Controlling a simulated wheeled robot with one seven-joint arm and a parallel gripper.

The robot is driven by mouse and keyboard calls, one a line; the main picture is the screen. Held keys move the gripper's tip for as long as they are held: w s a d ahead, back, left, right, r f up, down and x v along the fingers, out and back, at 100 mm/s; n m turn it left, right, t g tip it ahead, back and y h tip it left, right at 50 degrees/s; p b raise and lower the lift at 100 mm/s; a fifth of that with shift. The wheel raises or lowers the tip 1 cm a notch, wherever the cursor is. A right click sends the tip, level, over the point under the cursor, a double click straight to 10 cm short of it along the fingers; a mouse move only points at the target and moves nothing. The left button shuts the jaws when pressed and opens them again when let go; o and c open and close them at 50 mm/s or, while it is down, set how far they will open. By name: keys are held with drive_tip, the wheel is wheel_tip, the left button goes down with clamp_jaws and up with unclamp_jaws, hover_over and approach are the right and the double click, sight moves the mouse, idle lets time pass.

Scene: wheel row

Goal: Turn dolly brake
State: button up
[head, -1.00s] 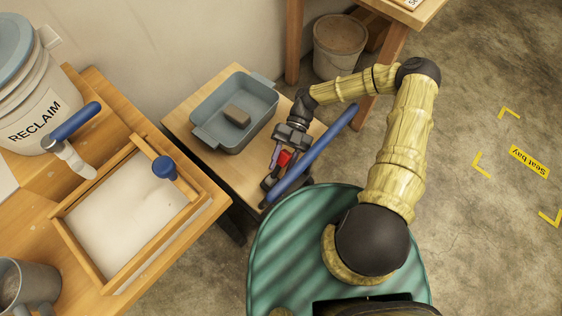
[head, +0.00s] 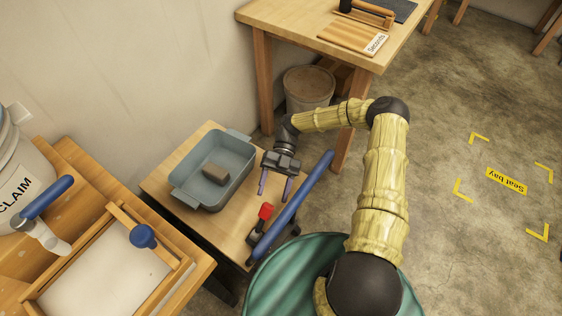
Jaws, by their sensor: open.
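The dolly is a low wooden platform (head: 165,187) with a blue push bar (head: 292,207) slanting along its right side. Its brake lever (head: 266,211), with a red tip, stands at the near right corner beside the bar, above a dark mount. My gripper (head: 274,190) is open and empty, its two fingers pointing down toward the lever. In the picture it sits just above the red tip, with a visible gap. The near end of the dolly and its wheels are mostly hidden.
A blue-grey tub (head: 237,172) with a brown block (head: 215,172) stands on the dolly. A wooden bench with a framed white slab (head: 100,270) is at the left. A green round top (head: 285,290) is in front. A bucket (head: 308,90) stands behind; floor at right is clear.

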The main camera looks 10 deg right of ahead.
drive_tip(key=v, duration=0.9)
drive_tip(key=shift+b, duration=0.35)
